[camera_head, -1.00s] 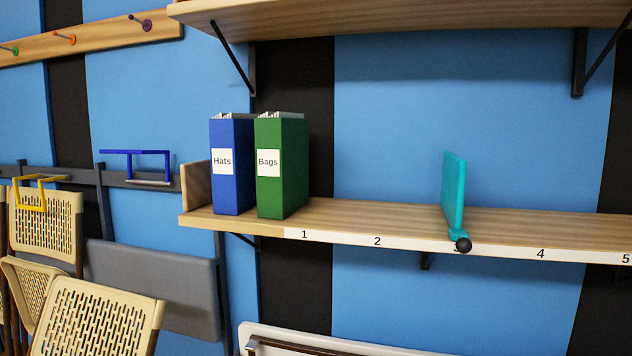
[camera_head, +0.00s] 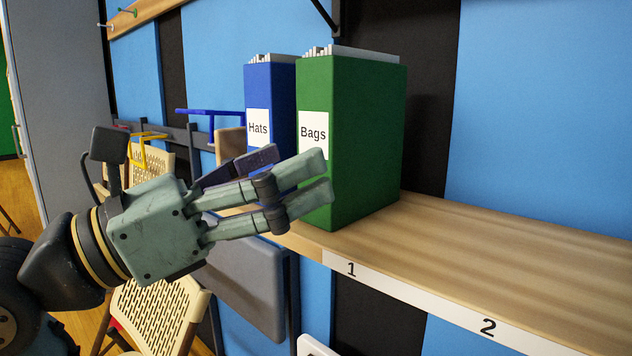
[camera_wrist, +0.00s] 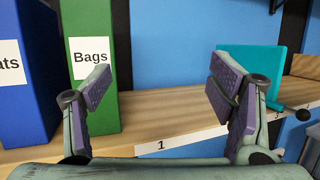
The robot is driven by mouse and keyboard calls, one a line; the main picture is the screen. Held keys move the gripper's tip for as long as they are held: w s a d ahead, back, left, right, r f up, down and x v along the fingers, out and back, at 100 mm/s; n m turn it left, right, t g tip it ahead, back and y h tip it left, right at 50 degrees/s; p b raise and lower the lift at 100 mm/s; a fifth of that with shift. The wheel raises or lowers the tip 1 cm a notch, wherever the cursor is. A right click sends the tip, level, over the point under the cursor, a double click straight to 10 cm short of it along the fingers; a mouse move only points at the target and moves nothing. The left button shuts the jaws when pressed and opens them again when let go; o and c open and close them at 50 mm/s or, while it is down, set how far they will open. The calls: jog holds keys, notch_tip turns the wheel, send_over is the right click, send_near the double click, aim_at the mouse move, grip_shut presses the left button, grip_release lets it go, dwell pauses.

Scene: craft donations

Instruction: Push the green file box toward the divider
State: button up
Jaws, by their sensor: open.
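The green file box (camera_head: 365,140), labelled Bags, stands upright on the wooden shelf, just left of mark 1. It also shows in the wrist view (camera_wrist: 104,40). My gripper (camera_head: 292,172) is open and empty in front of the two file boxes, its fingers overlapping the lower front of the green box in the head view. In the wrist view, the left finger of my gripper (camera_wrist: 160,85) overlaps the green box; contact cannot be told. The teal divider (camera_wrist: 255,66) stands upright to the right, near mark 3, partly behind the right finger. It is outside the current head view.
A blue file box (camera_head: 258,90), labelled Hats, stands directly left of the green one. The shelf (camera_head: 480,240) is bare between the green box and the divider. Folding chairs (camera_head: 150,315) hang below left.

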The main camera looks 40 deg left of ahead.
aim_at(328, 174)
jog(key=w+a+f+n+g+y, duration=0.1)
jog(key=a+f+n+g+y, duration=0.2)
jog(key=a+y, duration=0.4)
jog(key=shift+t, duration=0.6)
jog(key=w, duration=0.4)
jog(key=w+d+f, duration=0.1)
jog(key=w, duration=0.4)
jog(key=w+d, duration=0.1)
jog(key=w, duration=0.3)
jog(key=shift+w+f, duration=0.2)
jog(key=shift+w, duration=0.2)
jog(key=shift+c, duration=0.4)
jog(key=c, duration=1.2)
jog(key=shift+d, duration=0.1)
jog(key=shift+c, duration=0.3)
